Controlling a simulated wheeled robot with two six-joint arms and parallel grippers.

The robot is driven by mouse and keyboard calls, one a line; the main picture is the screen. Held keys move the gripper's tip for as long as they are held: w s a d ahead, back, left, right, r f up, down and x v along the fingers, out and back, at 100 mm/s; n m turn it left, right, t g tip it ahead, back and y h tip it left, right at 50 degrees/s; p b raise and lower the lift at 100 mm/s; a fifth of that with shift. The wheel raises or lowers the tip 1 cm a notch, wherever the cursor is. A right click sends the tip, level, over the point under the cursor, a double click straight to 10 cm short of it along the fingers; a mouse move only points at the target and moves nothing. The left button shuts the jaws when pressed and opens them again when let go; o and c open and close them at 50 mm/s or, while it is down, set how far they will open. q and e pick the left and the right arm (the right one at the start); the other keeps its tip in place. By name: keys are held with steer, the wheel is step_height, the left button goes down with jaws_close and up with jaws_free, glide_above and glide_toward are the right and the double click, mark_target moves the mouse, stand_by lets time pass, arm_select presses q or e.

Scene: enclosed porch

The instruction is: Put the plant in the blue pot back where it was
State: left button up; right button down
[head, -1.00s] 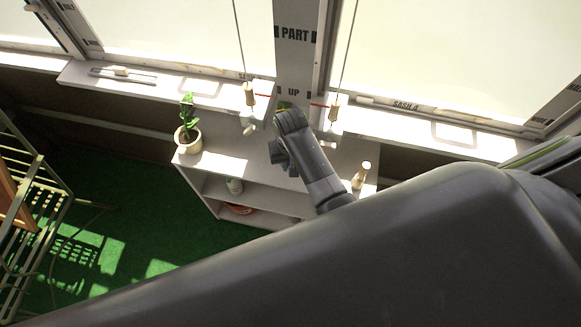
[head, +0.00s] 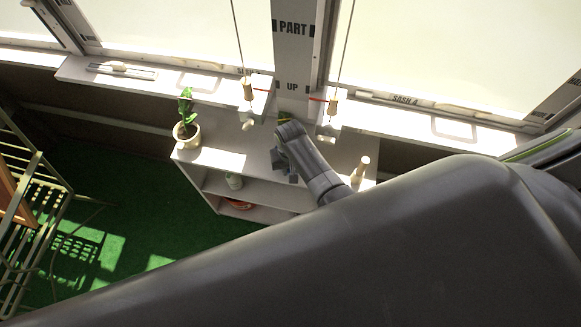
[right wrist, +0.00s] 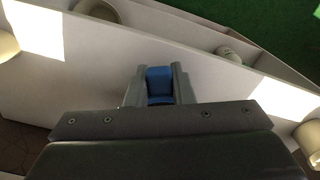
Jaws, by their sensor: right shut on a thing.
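My right gripper (right wrist: 159,76) is shut on a blue thing (right wrist: 158,88), seen between its two fingers in the right wrist view; it looks like the blue pot. The plant's leaves do not show clearly. In the head view my right wrist (head: 288,148) is over the middle of the white shelf unit's top (head: 222,140) and hides the pot. A small yellow-green bit (head: 284,121) shows just behind the wrist; I cannot tell if it is the plant. Whether the pot touches the top I cannot tell. My left gripper is not in view.
A plant in a cream pot (head: 187,134) stands at the unit's left end. A pale bottle-like thing (head: 360,168) stands at the right. A pale cup (head: 234,182) and an orange thing (head: 238,204) are on the lower shelf. Cords with wooden toggles (head: 248,92) hang at the window.

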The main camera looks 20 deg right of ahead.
steer(key=shift+f, duration=0.2)
steer(key=c, duration=1.3)
jaws_free()
steer(key=shift+o, duration=0.2)
steer(key=shift+r, duration=0.45)
step_height(320, 180, up, 12)
steer(key=shift+f, duration=0.25)
